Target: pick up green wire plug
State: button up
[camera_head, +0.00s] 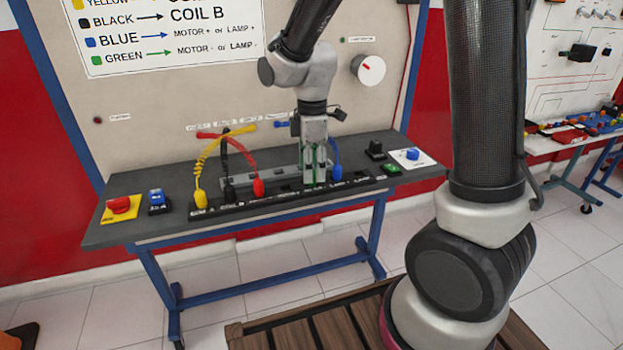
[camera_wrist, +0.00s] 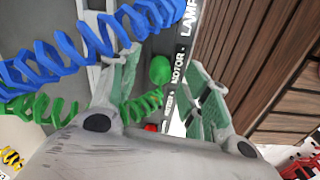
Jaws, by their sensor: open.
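The green wire plug (camera_wrist: 160,70) shows in the wrist view between the spread fingers of my gripper (camera_wrist: 165,82), beside the MOTOR label. Its coiled green cord (camera_wrist: 143,105) runs toward the lower left, partly hidden by a finger. My gripper is open, and I see no finger touching the plug. In the head view my gripper (camera_head: 315,178) points down over the dark socket strip on the bench, and the green plug is mostly hidden behind it. The blue wire plug (camera_head: 337,172) stands just to the right of my gripper, with its blue coil (camera_wrist: 75,50) close by in the wrist view.
A red plug (camera_head: 258,187), a black plug (camera_head: 229,191) and a yellow plug (camera_head: 200,198) stand left along the strip. A red button (camera_head: 119,204) and blue switch (camera_head: 157,197) sit at the bench's left end. A black knob (camera_head: 376,149) is at right.

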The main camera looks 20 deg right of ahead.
notch_tip(320, 180, down, 2)
jog(key=shift+f, duration=0.2)
jog(key=c, duration=1)
